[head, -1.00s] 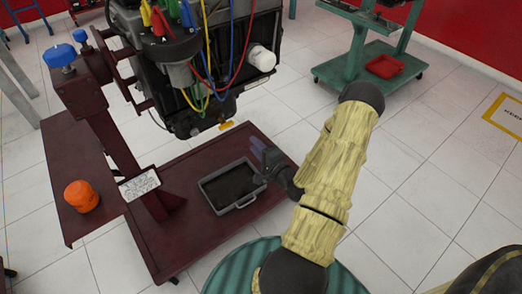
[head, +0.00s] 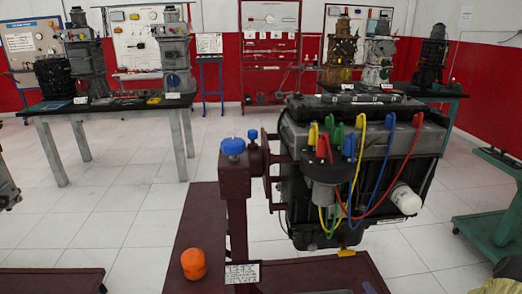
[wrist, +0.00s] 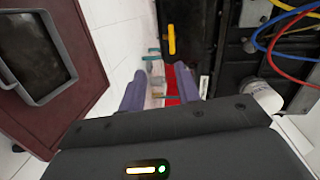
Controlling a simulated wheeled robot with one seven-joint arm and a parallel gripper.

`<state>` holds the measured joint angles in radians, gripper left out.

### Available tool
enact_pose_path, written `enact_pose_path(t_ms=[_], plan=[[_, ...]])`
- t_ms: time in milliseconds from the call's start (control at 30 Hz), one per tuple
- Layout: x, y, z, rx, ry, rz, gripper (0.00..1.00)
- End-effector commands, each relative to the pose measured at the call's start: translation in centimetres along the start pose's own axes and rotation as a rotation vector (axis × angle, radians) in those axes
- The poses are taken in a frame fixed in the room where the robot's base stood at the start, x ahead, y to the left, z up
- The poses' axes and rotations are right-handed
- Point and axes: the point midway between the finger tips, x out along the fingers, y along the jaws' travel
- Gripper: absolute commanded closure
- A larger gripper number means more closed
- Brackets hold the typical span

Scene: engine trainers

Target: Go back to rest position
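My gripper (wrist: 160,88) shows in the wrist view with its two purple-grey fingers apart and nothing between them. It points past the lower side of the black engine (wrist: 208,40). In the head view my arm is mostly below the picture; a small grey piece at the bottom edge may be part of the gripper. The engine (head: 365,150), with coloured cables and a white filter (head: 405,199), is mounted on a maroon stand (head: 236,195). A grey tray (wrist: 66,62) lies on the stand's base, left of the fingers in the wrist view.
An orange object (head: 193,264) sits on the stand's left plate. A green cart (head: 490,235) stands at right. A long black table (head: 115,102) with engine parts is at the back left. White tiled floor lies open between them.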

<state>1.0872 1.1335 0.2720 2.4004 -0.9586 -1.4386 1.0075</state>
Motion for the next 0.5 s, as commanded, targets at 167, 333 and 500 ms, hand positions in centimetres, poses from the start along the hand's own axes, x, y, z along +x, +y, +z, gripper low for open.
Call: enact_pose_path(t_ms=[167,333,500], plan=[[2.1,-0.4,2.5,-0.286,-0.140,0.226,0.67],[2.6,-1.2,4.5,-0.556,-0.261,0.433,0.67],[2.0,-3.2,6.3,-0.787,-0.370,0.608,0.67]])
